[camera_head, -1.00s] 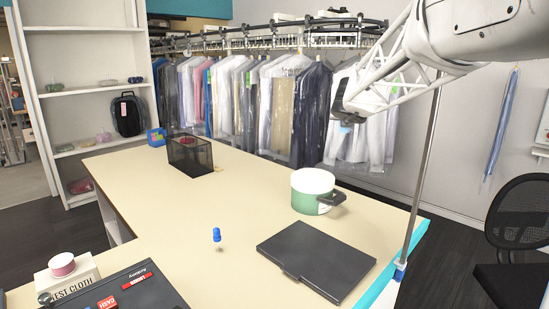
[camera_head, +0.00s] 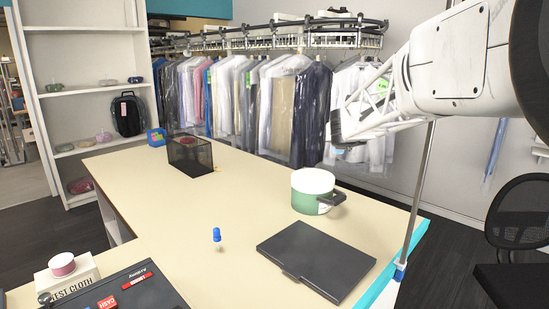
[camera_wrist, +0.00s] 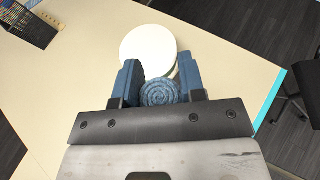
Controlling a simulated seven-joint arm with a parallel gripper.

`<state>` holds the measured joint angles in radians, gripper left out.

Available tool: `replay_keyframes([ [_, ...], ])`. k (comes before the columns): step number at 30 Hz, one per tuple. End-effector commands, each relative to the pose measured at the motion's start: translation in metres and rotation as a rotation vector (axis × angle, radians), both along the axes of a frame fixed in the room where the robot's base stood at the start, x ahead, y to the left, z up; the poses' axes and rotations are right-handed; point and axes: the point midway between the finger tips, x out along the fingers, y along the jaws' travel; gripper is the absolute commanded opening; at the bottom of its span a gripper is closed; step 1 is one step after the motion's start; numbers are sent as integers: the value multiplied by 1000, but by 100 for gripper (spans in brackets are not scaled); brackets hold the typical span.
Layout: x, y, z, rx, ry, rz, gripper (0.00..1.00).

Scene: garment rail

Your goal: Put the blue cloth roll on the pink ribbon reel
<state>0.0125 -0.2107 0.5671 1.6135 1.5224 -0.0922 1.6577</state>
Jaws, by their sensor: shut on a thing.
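The blue cloth roll (camera_wrist: 160,93) shows end-on as a spiral in the wrist view, between the two blue fingers of my gripper (camera_wrist: 161,88). My gripper is shut on it and holds it up in the air. In the head view my gripper (camera_head: 338,128) is at the upper right, in front of the hanging garments, and the roll is hard to make out there. The pink ribbon reel (camera_head: 62,265) has a white top and sits on a white cloth box at the lower left, far from my gripper.
A green and white pot (camera_head: 313,191) stands on the counter; its pale round top shows below my gripper in the wrist view (camera_wrist: 148,46). A black flat case (camera_head: 316,266), a blue-topped stamp (camera_head: 217,237) and a mesh bin (camera_head: 190,155) also stand there.

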Motion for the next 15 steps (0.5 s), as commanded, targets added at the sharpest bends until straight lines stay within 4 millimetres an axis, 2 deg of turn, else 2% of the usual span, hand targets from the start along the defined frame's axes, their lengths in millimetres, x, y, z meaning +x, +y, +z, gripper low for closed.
replay_keyframes([
  [15,4,7,-54,0,-1,29,15],
])
